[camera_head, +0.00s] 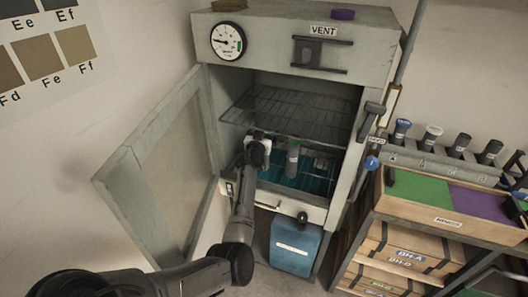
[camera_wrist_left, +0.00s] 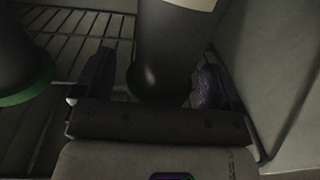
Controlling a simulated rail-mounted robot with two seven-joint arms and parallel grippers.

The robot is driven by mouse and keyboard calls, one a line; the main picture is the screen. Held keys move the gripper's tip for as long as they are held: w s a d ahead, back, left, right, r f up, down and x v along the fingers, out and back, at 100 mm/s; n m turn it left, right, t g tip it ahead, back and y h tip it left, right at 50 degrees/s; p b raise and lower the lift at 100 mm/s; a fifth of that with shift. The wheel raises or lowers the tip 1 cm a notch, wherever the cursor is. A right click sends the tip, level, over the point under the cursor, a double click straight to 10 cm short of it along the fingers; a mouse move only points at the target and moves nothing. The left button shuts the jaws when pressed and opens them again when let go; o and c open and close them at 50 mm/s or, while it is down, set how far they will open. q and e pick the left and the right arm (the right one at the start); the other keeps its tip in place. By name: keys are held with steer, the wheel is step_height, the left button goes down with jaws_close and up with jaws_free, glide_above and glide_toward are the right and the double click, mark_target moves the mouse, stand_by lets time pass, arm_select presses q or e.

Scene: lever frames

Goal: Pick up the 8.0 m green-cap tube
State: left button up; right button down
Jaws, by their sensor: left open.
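In the head view a dark tube with a green cap (camera_head: 293,146) stands inside the open chamber, just right of my left gripper (camera_head: 262,138). In the left wrist view a dark tube with a green rim (camera_wrist_left: 168,50) lies between the two spread fingers of my left gripper (camera_wrist_left: 155,85). The fingers stand apart on either side of it, and I cannot tell whether either touches it. A second dark tube with a green rim (camera_wrist_left: 22,60) is to the left, outside the fingers. No size marking is readable on either tube. My right gripper is not in view.
The chamber door (camera_head: 165,165) stands open at the left. A wire shelf (camera_head: 290,115) spans the chamber above a teal floor area. A blue container (camera_head: 295,246) stands below. At right, a rack (camera_head: 440,163) with several capped tubes stands above a wooden tray (camera_head: 420,187).

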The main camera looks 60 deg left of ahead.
arm_select(q)
steer(key=c, duration=1.6)
